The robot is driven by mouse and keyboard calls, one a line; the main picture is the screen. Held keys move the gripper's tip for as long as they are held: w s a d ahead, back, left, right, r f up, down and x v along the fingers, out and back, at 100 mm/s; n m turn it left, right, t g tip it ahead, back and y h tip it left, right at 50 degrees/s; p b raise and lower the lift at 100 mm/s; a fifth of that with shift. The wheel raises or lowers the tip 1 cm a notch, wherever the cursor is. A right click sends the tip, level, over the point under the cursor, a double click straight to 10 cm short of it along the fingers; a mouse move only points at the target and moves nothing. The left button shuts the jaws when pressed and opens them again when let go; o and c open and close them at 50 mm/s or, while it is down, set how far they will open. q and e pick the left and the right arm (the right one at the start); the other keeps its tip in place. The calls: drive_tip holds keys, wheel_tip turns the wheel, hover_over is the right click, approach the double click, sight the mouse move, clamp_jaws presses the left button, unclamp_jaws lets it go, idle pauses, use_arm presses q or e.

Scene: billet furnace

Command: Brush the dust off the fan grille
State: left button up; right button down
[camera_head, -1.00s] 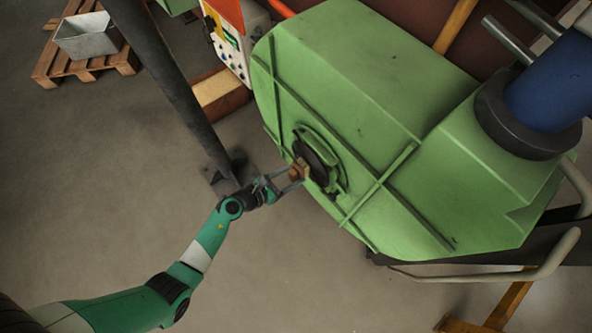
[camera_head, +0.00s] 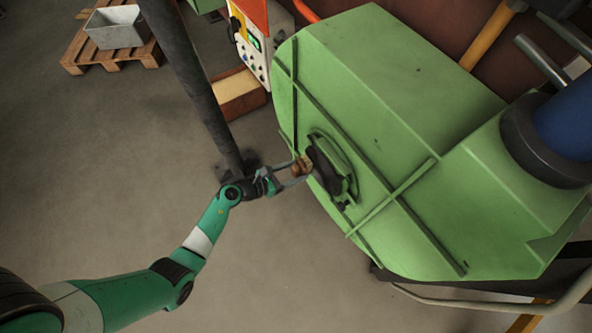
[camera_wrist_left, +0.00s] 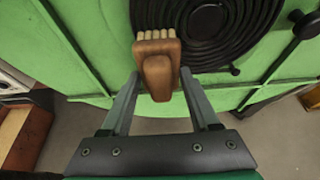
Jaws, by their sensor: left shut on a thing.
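The fan grille (camera_wrist_left: 228,28) is a round black ring pattern on the side of a green housing (camera_head: 395,90). In the head view the grille (camera_head: 326,172) is seen nearly edge-on. My left gripper (camera_head: 299,172) is shut on a wooden brush (camera_wrist_left: 156,68). In the left wrist view the gripper's fingers (camera_wrist_left: 158,90) sit on both sides of the brush handle. The brush's pale bristles show at the far side of its head, at the grille's left edge. Whether the bristles touch the grille I cannot tell. My right gripper is not in view.
A dark post (camera_head: 196,85) stands close behind my left wrist. A control panel (camera_head: 252,45) stands left of the housing. A metal bin (camera_head: 118,28) sits on a wooden pallet (camera_head: 75,50) at the back left. The floor around my left arm is clear.

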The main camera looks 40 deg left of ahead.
use_arm(q)
drive_tip(key=shift+s+a+p, duration=0.15)
drive_tip(key=shift+s+a, duration=0.05)
drive_tip(key=shift+s, duration=0.75)
drive_tip(key=shift+s+a+p, duration=0.2)
drive_tip(key=shift+s, duration=0.75)
drive_tip(key=shift+s+a+p, duration=0.15)
drive_tip(key=shift+s+a, duration=0.05)
drive_tip(key=shift+s, duration=0.75)
drive_tip(key=s, duration=0.3)
drive_tip(key=shift+a+p, duration=0.3)
